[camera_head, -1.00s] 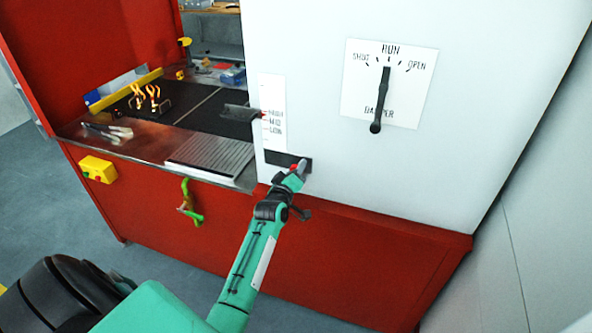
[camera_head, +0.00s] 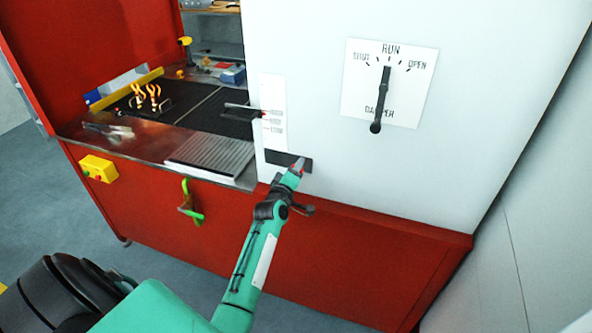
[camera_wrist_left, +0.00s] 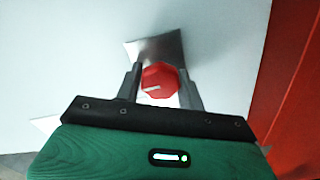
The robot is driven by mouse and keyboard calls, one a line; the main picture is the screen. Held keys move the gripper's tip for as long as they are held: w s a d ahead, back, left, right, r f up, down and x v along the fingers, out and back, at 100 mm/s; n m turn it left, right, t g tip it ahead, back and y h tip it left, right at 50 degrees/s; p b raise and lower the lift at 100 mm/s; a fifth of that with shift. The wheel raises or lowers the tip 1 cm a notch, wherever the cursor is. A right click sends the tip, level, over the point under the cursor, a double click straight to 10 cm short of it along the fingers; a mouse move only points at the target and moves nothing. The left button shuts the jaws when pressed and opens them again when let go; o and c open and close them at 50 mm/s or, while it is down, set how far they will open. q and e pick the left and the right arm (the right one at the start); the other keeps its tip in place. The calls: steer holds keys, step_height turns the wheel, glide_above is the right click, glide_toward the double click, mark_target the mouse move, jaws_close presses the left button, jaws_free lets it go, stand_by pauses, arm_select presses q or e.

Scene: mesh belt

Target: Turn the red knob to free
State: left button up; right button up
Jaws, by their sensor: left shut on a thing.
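The red knob (camera_wrist_left: 160,82) sits in front of a grey metal plate (camera_wrist_left: 158,46) on the white panel in the left wrist view. A short white line marks its face and slants nearly sideways. My left gripper (camera_wrist_left: 162,86) has one finger on each side of the knob and is shut on it. In the head view my left gripper (camera_head: 297,168) reaches the dark plate (camera_head: 280,157) low on the white panel and covers most of the knob. I cannot read any marking around the knob. My right gripper is not in view.
A damper dial (camera_head: 388,85) with a black lever is up right. A scale strip (camera_head: 273,100) with a dark flap (camera_head: 243,110) beside it is above my gripper. A mesh belt (camera_head: 205,110) lies left. A green handle (camera_head: 190,203) and yellow button box (camera_head: 97,168) are on the red front.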

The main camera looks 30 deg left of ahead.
arm_select(q)
steer(key=o, duration=1)
steer(key=b+v, duration=0.4)
steer(key=v, duration=1)
steer(key=shift+w, duration=0.1)
steer(key=shift+d, duration=0.1)
